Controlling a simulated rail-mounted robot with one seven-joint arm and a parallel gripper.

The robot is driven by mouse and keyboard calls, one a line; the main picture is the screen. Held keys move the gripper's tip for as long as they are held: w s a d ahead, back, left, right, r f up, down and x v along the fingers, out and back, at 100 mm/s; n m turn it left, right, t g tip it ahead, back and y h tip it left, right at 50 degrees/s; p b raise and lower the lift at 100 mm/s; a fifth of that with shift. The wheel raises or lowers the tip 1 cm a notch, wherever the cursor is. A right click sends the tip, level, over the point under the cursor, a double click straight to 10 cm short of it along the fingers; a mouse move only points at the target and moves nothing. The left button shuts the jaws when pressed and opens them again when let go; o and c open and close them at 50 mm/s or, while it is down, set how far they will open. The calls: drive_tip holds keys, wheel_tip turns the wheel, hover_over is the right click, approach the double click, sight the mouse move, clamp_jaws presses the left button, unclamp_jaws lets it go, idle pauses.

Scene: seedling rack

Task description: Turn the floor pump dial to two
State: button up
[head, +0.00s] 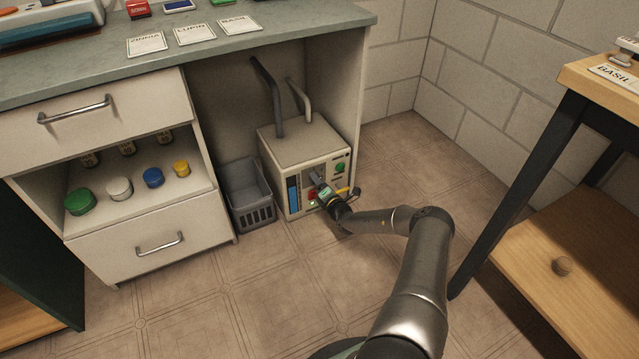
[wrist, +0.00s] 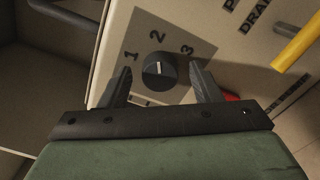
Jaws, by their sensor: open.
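The floor pump (head: 295,147) is a beige box on the floor under the counter, with its control panel facing the room. Its dial (wrist: 159,70) is a round dark knob on a grey plate marked 1, 2 and 3. A short pale mark on the knob looks to point up, roughly toward the 2; its exact angle is hard to tell. My gripper (wrist: 160,78) is open, with one finger on each side of the dial and a visible gap at both sides. In the head view my gripper (head: 324,190) is close against the panel and hides the dial.
A yellow lever (wrist: 299,43) sticks out right of the dial, near a DRAIN label. A red part shows behind the right finger. A grey basket (head: 246,190) stands left of the pump. Two hoses rise behind it. A wooden table (head: 590,88) stands at right.

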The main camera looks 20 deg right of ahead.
drive_tip(key=s+p, duration=0.6)
drive_tip(key=s, duration=1.1)
drive_tip(key=shift+s+d, duration=0.2)
drive_tip(key=shift+d, duration=0.15)
